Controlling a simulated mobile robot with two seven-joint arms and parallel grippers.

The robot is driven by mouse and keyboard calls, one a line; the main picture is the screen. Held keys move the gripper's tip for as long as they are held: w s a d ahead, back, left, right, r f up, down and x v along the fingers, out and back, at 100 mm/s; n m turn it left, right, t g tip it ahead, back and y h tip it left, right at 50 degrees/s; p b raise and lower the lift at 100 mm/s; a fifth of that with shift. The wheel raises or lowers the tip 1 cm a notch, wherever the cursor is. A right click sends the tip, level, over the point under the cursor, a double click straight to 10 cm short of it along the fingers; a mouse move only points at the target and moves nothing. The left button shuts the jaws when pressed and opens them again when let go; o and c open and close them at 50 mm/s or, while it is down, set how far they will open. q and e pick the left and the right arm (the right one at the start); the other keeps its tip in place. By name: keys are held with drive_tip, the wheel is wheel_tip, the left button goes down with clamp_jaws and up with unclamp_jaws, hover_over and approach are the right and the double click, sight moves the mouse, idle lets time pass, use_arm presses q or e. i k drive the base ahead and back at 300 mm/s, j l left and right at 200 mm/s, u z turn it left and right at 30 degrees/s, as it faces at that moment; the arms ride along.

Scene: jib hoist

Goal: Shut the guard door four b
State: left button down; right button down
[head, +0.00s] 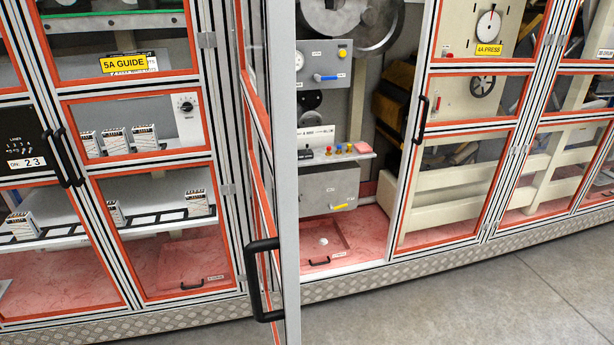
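A guard door (284,180) in the middle of the head view stands open, swung out toward me and seen nearly edge-on. It is hinged on its left side to the post beside the 5A section. Its black handle (262,280) is low on the free edge. No label shows on it, so I cannot read whether it is four b. The open bay (345,185) behind it shows grey control boxes, coloured buttons and a red floor tray. Neither of my grippers is in view.
The door labelled 4A PRESS (488,50), right of the opening, is shut. The doors at the left, one labelled 5A GUIDE (123,65), are shut. A metal tread-plate plinth (390,279) runs along the bottom. The grey floor (480,310) in front at right is clear.

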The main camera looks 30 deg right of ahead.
sight(264, 36)
drive_tip(key=i+j+z, duration=0.2)
drive_tip(key=j+z, duration=0.25)
drive_tip(key=i+j+z, duration=0.15)
drive_tip(key=j+z, duration=0.15)
drive_tip(key=z, duration=0.7)
drive_tip(key=j+z, duration=1)
drive_tip(key=k+j+z, duration=0.1)
drive_tip(key=j, duration=0.25)
drive_tip(key=k+j+z, duration=0.15)
drive_tip(key=j, duration=0.15)
drive_tip(key=k+j+z, duration=0.1)
drive_tip(key=j, duration=0.25)
